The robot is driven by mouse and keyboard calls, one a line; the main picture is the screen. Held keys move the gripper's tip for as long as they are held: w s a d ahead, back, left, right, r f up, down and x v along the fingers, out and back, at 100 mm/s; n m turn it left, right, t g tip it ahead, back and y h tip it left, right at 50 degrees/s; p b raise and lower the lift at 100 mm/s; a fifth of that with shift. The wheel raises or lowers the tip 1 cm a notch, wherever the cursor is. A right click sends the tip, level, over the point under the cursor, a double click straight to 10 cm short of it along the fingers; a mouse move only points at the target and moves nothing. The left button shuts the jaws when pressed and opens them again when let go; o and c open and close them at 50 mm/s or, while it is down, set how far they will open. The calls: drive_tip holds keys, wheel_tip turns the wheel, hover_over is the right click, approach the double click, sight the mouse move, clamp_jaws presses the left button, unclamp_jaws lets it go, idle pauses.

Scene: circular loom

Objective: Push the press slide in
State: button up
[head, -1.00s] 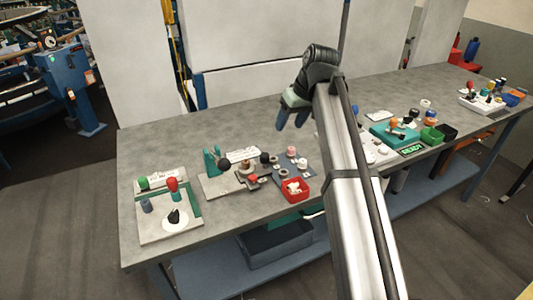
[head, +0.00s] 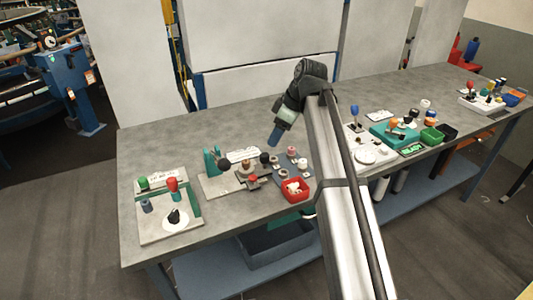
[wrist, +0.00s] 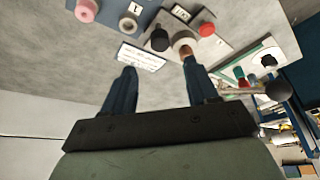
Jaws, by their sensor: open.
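The press stands on a pale base plate (head: 213,188) left of centre on the bench, with a green upright bracket (head: 210,161). A black ball handle (head: 224,163) sits beside the bracket; the wrist view shows it on a light rod (wrist: 278,90). I take this rod and ball as the press slide, but cannot be sure. A pale ring part (wrist: 184,42), a black knob (wrist: 160,40) and a red knob (wrist: 207,29) are near it. My gripper (head: 273,138) is open and empty, above and behind the press. In the wrist view my gripper (wrist: 160,65) has its right fingertip overlapping the ring part; contact cannot be told.
A red bin (head: 295,190) and a dark plate with pale ring parts (head: 291,151) lie right of the press. A board with red and green knobs (head: 168,225) is at the left. A white label card (wrist: 141,57) lies behind the press. The bench's back left is clear.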

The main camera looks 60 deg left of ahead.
sight(265, 154)
drive_tip(key=x, duration=0.9)
drive_tip(key=shift+s+f, duration=0.1)
drive_tip(key=shift+f, duration=0.05)
clamp_jaws()
idle(1.2)
